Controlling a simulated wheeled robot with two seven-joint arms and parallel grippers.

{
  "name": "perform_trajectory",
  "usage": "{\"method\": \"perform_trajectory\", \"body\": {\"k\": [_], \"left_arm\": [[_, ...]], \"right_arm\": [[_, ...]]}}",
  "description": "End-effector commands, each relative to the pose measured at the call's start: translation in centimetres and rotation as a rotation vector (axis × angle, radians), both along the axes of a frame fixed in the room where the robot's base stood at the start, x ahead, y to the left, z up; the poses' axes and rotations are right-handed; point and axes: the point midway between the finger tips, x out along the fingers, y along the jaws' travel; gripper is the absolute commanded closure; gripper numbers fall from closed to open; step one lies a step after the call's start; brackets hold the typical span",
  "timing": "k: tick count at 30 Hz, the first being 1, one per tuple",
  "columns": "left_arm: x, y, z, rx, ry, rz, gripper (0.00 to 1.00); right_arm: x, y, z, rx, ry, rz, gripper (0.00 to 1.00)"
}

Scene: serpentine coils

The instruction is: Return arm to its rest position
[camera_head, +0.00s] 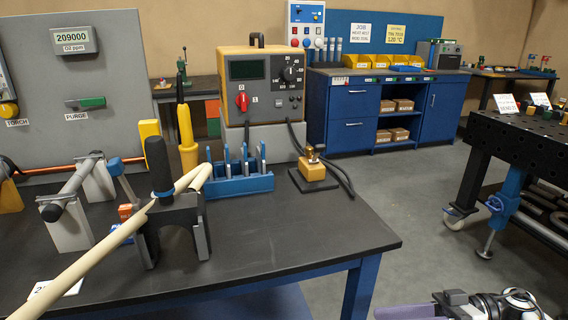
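Part of my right arm (490,305) shows at the bottom right edge, dark and white, with a pale purple-grey piece (408,312) at its left end. It is cut off by the frame, so its fingers cannot be made out. It is apart from the bench, over the floor side. My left gripper is not in view.
A black perforated table (520,145) stands at right. Blue cabinets (350,125) line the back. Grey floor lies between.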

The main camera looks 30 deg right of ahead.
Motion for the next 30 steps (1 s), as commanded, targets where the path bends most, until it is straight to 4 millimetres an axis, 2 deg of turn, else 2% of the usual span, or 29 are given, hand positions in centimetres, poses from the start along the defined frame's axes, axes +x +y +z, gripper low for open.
{"method": "perform_trajectory", "body": {"k": [4, 7, 10, 13, 17, 21, 27, 30], "left_arm": [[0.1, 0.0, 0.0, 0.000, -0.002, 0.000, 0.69], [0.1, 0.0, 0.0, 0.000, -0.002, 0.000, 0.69], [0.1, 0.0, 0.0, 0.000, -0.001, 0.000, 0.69], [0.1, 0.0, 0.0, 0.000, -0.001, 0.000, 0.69], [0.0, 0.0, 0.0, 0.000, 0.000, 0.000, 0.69], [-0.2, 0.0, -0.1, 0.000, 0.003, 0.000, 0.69], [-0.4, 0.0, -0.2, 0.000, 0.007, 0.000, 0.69], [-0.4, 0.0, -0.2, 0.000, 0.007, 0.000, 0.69]], "right_arm": [[4.8, 1.7, 0.0, -0.085, -0.218, -0.157, 0.60], [7.8, 2.6, -0.8, -0.184, -0.322, -0.302, 0.60], [9.9, 3.4, -2.8, -0.318, -0.354, -0.435, 0.60], [10.6, 4.4, -6.1, -0.481, -0.312, -0.519, 0.60], [9.4, 6.4, -11.1, -0.693, -0.197, -0.525, 0.60], [6.6, 8.9, -15.6, -0.867, -0.073, -0.436, 0.60], [1.4, 12.7, -20.3, -1.041, 0.067, -0.229, 0.60], [-0.8, 14.6, -21.6, -1.074, 0.116, -0.144, 0.60]]}}
